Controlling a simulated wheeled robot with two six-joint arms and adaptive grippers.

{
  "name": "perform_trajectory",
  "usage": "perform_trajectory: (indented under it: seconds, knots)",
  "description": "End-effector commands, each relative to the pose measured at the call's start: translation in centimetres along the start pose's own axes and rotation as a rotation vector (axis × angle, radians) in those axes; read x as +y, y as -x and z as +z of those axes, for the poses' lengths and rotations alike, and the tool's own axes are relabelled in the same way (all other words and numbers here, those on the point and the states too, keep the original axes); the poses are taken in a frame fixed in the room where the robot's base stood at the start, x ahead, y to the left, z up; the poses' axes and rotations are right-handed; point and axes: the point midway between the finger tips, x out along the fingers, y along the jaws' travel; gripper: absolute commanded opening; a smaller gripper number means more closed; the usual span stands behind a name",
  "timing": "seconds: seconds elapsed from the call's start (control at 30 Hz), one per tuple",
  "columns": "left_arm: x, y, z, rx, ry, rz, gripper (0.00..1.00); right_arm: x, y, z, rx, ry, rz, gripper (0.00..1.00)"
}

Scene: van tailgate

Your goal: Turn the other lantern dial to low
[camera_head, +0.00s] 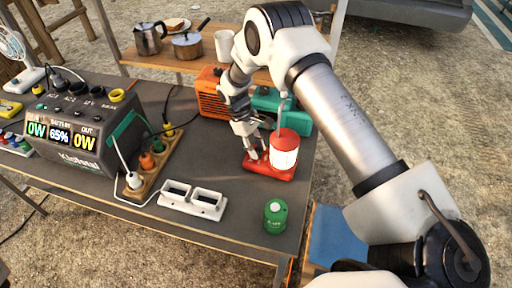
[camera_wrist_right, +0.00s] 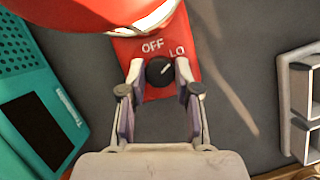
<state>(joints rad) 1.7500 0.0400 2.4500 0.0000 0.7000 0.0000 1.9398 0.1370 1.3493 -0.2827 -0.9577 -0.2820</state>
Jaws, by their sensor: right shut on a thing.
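A red lantern (camera_head: 285,148) with a pale globe stands on a red base near the right end of the grey table. Its base (camera_wrist_right: 150,92) fills the upper middle of the right wrist view, with "OFF" and "LO" printed on it. The dial's white mark points up and right, towards "LO". The dial is hidden by the fingers in the head view. My left gripper is not in view.
A teal box (camera_head: 268,105) and an orange box (camera_head: 212,98) stand behind the lantern. A green canister (camera_head: 275,215) stands near the front edge.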

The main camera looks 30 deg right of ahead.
Motion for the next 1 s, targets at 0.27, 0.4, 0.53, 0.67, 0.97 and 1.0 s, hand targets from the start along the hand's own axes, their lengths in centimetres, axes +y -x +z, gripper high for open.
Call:
perform_trajectory:
  seconds: [0.27, 0.4, 0.53, 0.67, 0.97, 1.0]
  knots:
    - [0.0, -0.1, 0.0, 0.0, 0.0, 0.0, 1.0, -0.2, -0.5, 0.2, -0.009, 0.002, -0.005, 0.56]
    - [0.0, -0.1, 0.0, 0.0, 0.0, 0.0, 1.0, -0.1, -0.3, 0.1, -0.006, 0.002, -0.003, 0.56]
    - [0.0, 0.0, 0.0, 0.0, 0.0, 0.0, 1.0, -0.1, -0.1, 0.1, -0.004, 0.002, -0.002, 0.56]
    - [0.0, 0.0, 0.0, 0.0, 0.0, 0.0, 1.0, 0.0, 1.0, 0.0, -0.001, 0.002, -0.001, 0.56]
    - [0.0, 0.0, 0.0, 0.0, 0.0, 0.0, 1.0, 0.0, 8.1, -0.1, -0.001, 0.001, -0.001, 0.56]
    - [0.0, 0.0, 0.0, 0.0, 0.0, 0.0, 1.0, 0.0, 9.0, -0.1, -0.001, 0.001, -0.001, 0.56]
